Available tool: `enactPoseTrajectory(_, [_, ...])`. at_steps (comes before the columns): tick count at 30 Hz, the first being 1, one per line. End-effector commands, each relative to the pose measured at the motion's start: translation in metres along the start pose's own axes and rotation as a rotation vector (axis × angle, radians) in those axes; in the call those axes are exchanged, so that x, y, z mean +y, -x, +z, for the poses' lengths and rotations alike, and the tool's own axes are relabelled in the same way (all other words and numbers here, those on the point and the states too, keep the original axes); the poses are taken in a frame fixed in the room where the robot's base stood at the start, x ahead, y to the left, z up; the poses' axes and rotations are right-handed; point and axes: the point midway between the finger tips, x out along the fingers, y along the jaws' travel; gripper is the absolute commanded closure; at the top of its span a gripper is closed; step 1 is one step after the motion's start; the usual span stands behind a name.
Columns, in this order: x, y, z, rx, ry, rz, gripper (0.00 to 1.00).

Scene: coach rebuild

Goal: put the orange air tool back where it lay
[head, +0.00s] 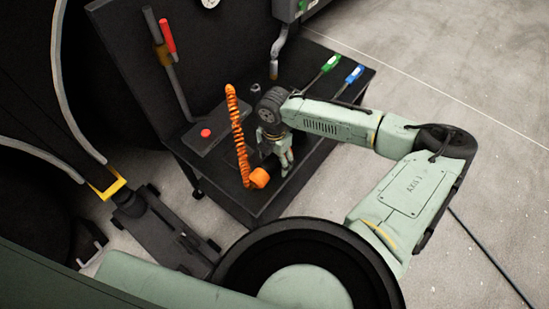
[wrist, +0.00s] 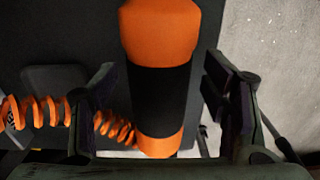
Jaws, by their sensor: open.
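The orange air tool (head: 259,177) is on the dark cart top near its front edge, beside my gripper (head: 284,160). In the wrist view, the tool (wrist: 160,32) is orange with a black middle band and lies between my two fingers. My gripper (wrist: 160,85) is open, with a narrow gap showing on each side of the tool. An orange coiled hose (head: 238,130) rises from near the tool and also shows at the left in the wrist view (wrist: 38,112). Whether the tool touches the surface fully is hard to tell.
The dark cart (head: 221,193) also holds a box with a red button (head: 205,133), a green-handled tool (head: 330,64) and a blue-handled tool (head: 354,74) at the back right. A floor jack (head: 160,225) stands left of the cart. Pale floor (head: 450,60) lies open at the right.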

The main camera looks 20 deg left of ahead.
Motion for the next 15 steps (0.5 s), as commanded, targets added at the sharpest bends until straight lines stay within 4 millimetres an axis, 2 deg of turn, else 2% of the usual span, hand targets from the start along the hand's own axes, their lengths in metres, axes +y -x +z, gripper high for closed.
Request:
enactPoseTrajectory(5, [0.001,0.020,0.001,-0.003,-0.001,0.004,0.32])
enactPoseTrajectory(15, [0.001,0.091,0.001,-0.003,0.000,0.005,0.32])
